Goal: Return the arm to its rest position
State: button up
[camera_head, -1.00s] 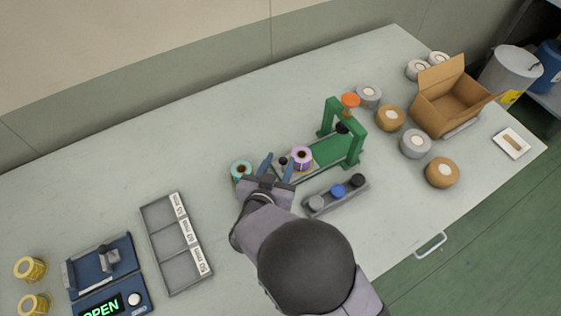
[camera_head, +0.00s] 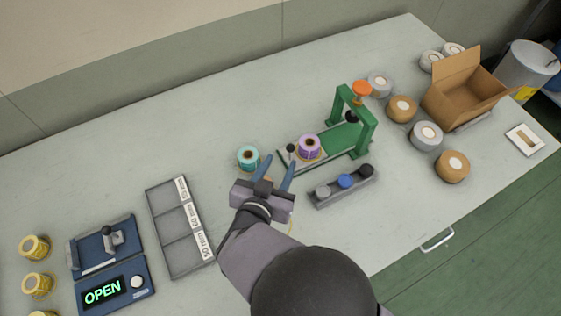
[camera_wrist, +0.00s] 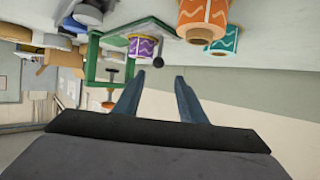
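My gripper (camera_head: 275,172) is over the middle of the table, its two blue fingers spread apart with nothing between them. It is just in front of a teal roll (camera_head: 248,157) and to the left of a purple roll (camera_head: 309,147) on the green rewinder (camera_head: 345,140). In the wrist view the fingers (camera_wrist: 158,95) are also apart and empty. That view shows the purple roll (camera_wrist: 142,46), the teal roll (camera_wrist: 225,40) and an orange roll (camera_wrist: 203,20).
A grey three-part tray (camera_head: 180,228) and a blue device reading OPEN (camera_head: 112,287) stand at left, with yellow rolls (camera_head: 34,247). A holder with knobs (camera_head: 343,187) is right of my gripper. A cardboard box (camera_head: 465,90) and several tape rolls (camera_head: 427,134) are at right.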

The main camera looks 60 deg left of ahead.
dwell(0.3)
jog(key=w+m+g+h, duration=0.1)
jog(key=w, duration=0.8)
jog(key=w+d+r+m+g+h+p, duration=0.1)
jog(key=w+d+m+g+h, duration=0.2)
jog(key=w+d, duration=1.4)
jog(key=s+d+m+g+h, duration=0.2)
jog(key=d+m+g+h, duration=0.1)
jog(key=d, duration=1.7)
jog(key=s+d+m+g+h, duration=0.1)
jog(key=s+d, duration=0.3)
jog(key=d, duration=0.3)
jog(key=s+d+m+g+h, duration=0.1)
jog(key=s+d, duration=0.3)
jog(key=d, duration=0.3)
jog(key=shift+r+p, duration=0.3)
jog(key=shift+r, duration=0.1)
